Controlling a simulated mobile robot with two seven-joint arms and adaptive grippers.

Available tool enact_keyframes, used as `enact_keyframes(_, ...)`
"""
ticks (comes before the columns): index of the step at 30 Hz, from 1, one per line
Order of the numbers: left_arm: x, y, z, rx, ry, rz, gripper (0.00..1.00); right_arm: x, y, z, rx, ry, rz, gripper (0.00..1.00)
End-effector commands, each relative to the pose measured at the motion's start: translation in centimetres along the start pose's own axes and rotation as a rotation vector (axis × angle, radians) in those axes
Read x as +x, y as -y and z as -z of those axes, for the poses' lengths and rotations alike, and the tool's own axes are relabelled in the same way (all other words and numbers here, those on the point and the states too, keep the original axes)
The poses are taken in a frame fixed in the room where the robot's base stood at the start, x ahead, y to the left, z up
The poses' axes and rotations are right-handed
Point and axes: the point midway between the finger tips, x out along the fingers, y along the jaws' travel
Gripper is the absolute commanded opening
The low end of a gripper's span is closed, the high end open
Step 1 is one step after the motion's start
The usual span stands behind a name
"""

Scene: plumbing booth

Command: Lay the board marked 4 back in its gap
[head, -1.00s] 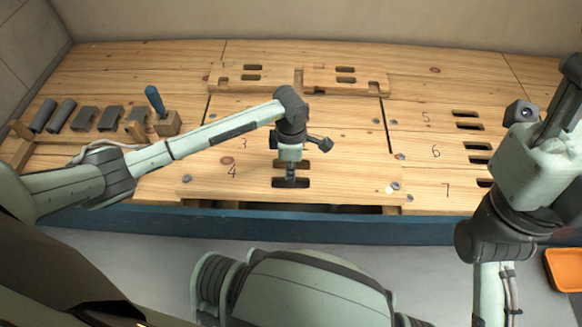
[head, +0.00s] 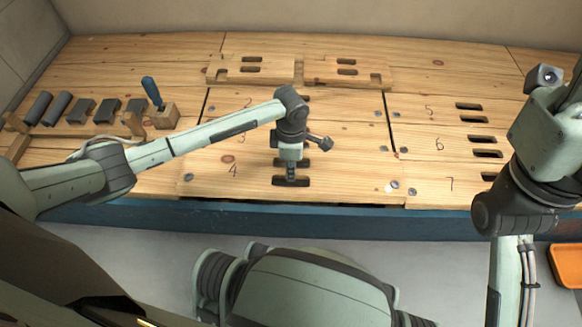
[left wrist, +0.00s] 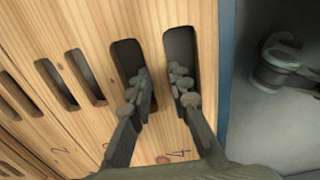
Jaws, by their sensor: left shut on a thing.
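The board marked 4 (head: 340,182) is a pine plank at the front edge of the deck, and it looks level with the boards around it. My left gripper (head: 290,180) points down at its middle. In the left wrist view, the fingers (left wrist: 160,85) reach into the two dark slots of board 4 (left wrist: 205,20) and are shut on the wooden bar between them. The fingertips are partly hidden in the slots. My right gripper is cut off at the right edge of the head view, and its fingertips cannot be made out.
Boards marked 5, 6 and 7 (head: 465,178) lie to the right. Two notched boards (head: 285,70) lie on top at the back. Dark blocks (head: 82,110) and a blue-handled tool (head: 152,92) sit at the left. An orange tray (head: 567,265) is at the right.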

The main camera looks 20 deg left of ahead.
Motion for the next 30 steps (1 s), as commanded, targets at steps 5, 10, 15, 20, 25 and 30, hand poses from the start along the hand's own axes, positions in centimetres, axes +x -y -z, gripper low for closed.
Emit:
enact_keyframes(5,0.0,0.0,-0.1,0.001,0.002,-0.001,0.0,-0.1,0.0,0.0,0.0,0.0,0.0,0.4)
enact_keyframes(10,0.4,0.0,-0.1,0.001,0.001,-0.001,0.0,-0.4,0.0,-0.1,0.0,0.0,0.0,0.4)
enact_keyframes(15,0.9,0.0,-0.1,0.001,0.001,0.0,0.0,-0.8,0.1,-0.1,0.0,0.0,0.0,0.4)
enact_keyframes(20,1.3,0.0,-0.1,0.001,0.001,0.0,0.0,-1.1,0.1,-0.2,0.0,0.0,0.0,0.4)
enact_keyframes(25,1.8,0.0,-0.1,0.001,0.002,0.0,0.0,-1.4,0.1,-0.2,0.0,0.0,0.0,0.4)
enact_keyframes(30,2.3,0.0,-0.1,0.001,0.002,0.0,0.0,-1.8,0.1,-0.3,0.0,0.0,-0.001,0.4)
